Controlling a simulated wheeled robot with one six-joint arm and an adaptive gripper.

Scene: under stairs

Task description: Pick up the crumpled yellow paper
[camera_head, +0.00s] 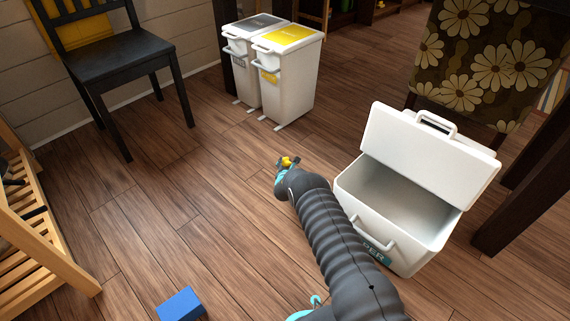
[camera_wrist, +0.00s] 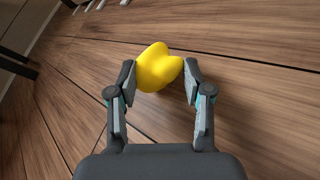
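The crumpled yellow paper (camera_wrist: 158,68) is a small bright lump between the fingertips in the wrist view. My gripper (camera_wrist: 159,72) has one finger at each side of it, part-closed to about the paper's width, and appears shut on it. In the head view the paper (camera_head: 288,161) shows as a small yellow spot at the far end of my arm. Most of my gripper (camera_head: 285,165) is hidden there behind my wrist. I cannot tell whether the paper touches the floor.
An open white bin (camera_head: 403,205) with its lid raised stands right of my arm. Two lidded bins, one grey-topped (camera_head: 242,68) and one yellow-topped (camera_head: 288,83), stand behind. A black chair (camera_head: 118,60), a wooden rack (camera_head: 38,235) and a blue block (camera_head: 180,304) are left. Floor between is clear.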

